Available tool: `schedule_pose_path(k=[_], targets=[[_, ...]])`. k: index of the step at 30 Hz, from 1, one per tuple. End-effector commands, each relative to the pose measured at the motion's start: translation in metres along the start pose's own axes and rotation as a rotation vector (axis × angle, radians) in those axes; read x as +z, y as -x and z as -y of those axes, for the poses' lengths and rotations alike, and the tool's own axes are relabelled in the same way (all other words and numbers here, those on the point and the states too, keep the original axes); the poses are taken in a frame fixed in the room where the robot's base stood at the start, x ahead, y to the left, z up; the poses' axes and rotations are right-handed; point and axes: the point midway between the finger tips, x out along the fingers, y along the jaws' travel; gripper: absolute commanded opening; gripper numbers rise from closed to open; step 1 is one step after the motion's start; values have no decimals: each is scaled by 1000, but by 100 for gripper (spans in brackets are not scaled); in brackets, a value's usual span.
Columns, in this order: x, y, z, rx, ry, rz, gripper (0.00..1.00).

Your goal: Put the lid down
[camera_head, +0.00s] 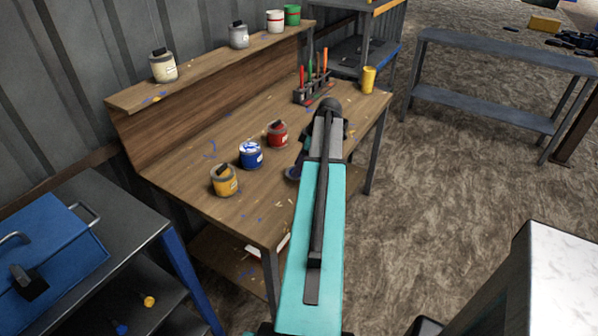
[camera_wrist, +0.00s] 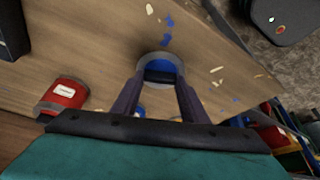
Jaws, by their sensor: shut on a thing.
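The lid (camera_wrist: 160,61) is round and grey with blue on it and a dark handle, and it is between the fingertips of my gripper (camera_wrist: 158,78) in the wrist view. My gripper is shut on it, over the wooden workbench top. In the head view a dark edge of the lid (camera_head: 292,174) shows beside my arm, which hides most of the gripper. A blue paint can (camera_head: 251,157) stands to the left with blue and white on top and no handle showing. I cannot tell whether the lid touches the bench.
A red can (camera_head: 277,135) and a yellow can (camera_head: 223,182) with black-handled tops stand on the workbench (camera_head: 195,140). A tool rack (camera_head: 313,90) and yellow cup (camera_head: 368,80) are at the far end. Several cans line the raised shelf (camera_head: 205,60). Paint flecks mark the bare wood.

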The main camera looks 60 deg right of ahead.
Motion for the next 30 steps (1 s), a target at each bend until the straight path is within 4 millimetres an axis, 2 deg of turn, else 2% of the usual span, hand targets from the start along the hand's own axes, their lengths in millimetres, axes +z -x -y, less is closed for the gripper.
schedule_pose_path(k=[12,27,28,30], targets=[[12,-28,0,-1,0,0,19],[13,-34,0,-1,1,0,19],[13,-34,1,-1,1,0,43],[13,-33,1,-1,1,0,55]])
